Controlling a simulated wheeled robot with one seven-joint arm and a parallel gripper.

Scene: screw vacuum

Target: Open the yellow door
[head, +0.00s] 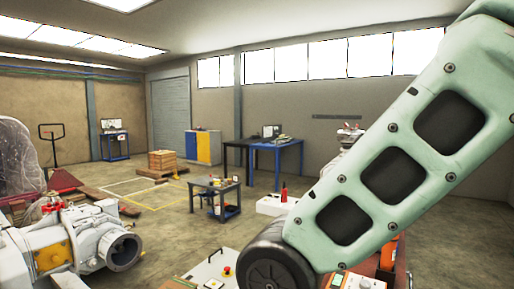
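A small cabinet with a yellow door (203,147) stands against the far wall, left of the middle in the head view. Blue parts of the cabinet show beside the yellow. The door looks shut, and any handle is too small to make out. My gripper is not in view. Only a pale green link of my arm shows, large and close, across the right side of the view. The cabinet is well beyond it across the room.
A blue table (277,150) stands right of the cabinet. A low dark cart (228,190) with small items stands nearer. A wooden pallet stack (163,162) is on the left. A large grey machine part (90,240) fills the near left. Open floor (170,222) lies between.

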